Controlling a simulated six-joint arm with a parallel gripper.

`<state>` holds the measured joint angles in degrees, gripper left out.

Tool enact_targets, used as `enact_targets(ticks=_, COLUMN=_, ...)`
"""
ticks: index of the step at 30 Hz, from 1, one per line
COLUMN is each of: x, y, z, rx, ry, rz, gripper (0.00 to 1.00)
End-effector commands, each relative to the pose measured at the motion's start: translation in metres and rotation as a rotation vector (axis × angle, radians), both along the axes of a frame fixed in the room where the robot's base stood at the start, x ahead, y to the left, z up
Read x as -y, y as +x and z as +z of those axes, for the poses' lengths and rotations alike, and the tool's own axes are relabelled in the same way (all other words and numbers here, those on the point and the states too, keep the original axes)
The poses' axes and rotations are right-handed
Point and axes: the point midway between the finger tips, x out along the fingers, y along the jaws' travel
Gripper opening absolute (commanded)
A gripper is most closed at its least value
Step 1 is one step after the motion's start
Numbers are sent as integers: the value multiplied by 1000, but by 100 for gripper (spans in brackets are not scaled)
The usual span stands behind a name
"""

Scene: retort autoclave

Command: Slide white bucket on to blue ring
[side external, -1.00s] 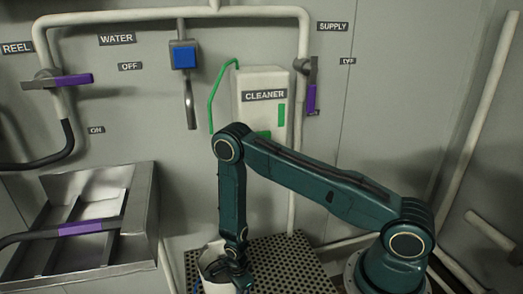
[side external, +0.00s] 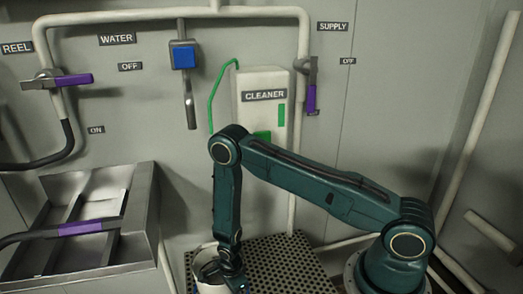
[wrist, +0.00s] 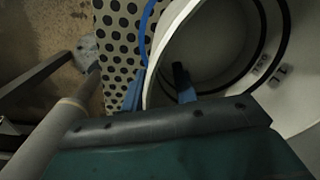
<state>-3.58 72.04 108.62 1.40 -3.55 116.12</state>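The white bucket (side external: 205,262) stands upright on the perforated platform, partly hidden by my gripper (side external: 234,276). In the wrist view the bucket (wrist: 220,50) fills the right side, with dark lines and markings on its inner wall. My gripper's blue fingers (wrist: 158,92) straddle the bucket's near wall, one outside and one inside. The fingers stand apart, and a gap shows beside the inner finger. A strip of the blue ring (wrist: 147,40) shows on the platform just left of the bucket. The rest of the ring is hidden, and it cannot be made out in the side view.
The perforated platform (side external: 285,262) has free room to the right of the bucket. A metal sink (side external: 150,215) stands at the left, with a purple-handled hose (side external: 88,228). A pale pipe (side external: 167,268) runs between the sink and the platform. The cleaner container (side external: 264,112) hangs behind my arm.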

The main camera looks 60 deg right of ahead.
Motion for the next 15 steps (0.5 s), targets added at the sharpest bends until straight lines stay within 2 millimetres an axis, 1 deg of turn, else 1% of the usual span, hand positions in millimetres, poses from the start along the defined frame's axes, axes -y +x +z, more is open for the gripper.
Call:
enact_targets(ticks=8, x=0, y=0, z=2, rx=0, ry=0, rz=0, gripper=29)
enact_targets(ticks=15, x=0, y=0, z=17, rx=1, ry=0, rz=0, gripper=29)
